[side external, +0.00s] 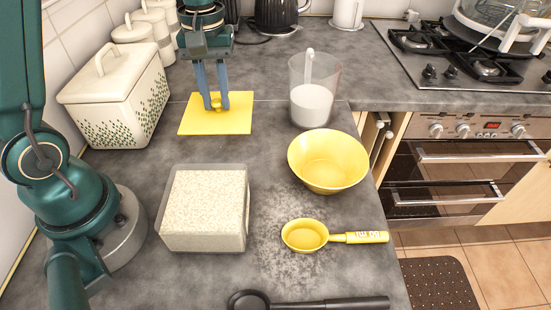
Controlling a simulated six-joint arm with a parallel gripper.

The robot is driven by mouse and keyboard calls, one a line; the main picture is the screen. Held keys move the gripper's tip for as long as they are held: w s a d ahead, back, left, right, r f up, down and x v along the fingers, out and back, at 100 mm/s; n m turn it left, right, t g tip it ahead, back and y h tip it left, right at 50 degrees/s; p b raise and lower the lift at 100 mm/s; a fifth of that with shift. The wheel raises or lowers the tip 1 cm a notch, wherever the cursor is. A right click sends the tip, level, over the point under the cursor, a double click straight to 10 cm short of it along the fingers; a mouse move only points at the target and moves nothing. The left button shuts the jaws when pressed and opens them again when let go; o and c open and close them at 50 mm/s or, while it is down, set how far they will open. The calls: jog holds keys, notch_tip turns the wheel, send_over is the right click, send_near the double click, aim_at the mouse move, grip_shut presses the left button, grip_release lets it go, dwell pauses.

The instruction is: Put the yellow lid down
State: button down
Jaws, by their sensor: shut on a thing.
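The yellow lid (190,123) is a flat square with a small knob in its middle. It appears level, at or just above the grey counter behind the clear container; I cannot tell whether it touches the counter. My gripper (217,104) points straight down over the lid, its two blue fingers shut on the knob. The fingers hide most of the knob.
A clear container (205,243) full of pale grains stands in front. A yellow bowl (328,160), a yellow measuring scoop (304,236) and a jug (311,100) of white contents stand right. A bread bin (118,100) is close left of the lid. A black ladle (310,303) lies in front.

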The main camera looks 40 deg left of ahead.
notch_tip(320, 180, down, 8)
dwell(0.4)
jog(key=c, duration=0.7)
grip_release()
jog(key=shift+f, duration=0.1)
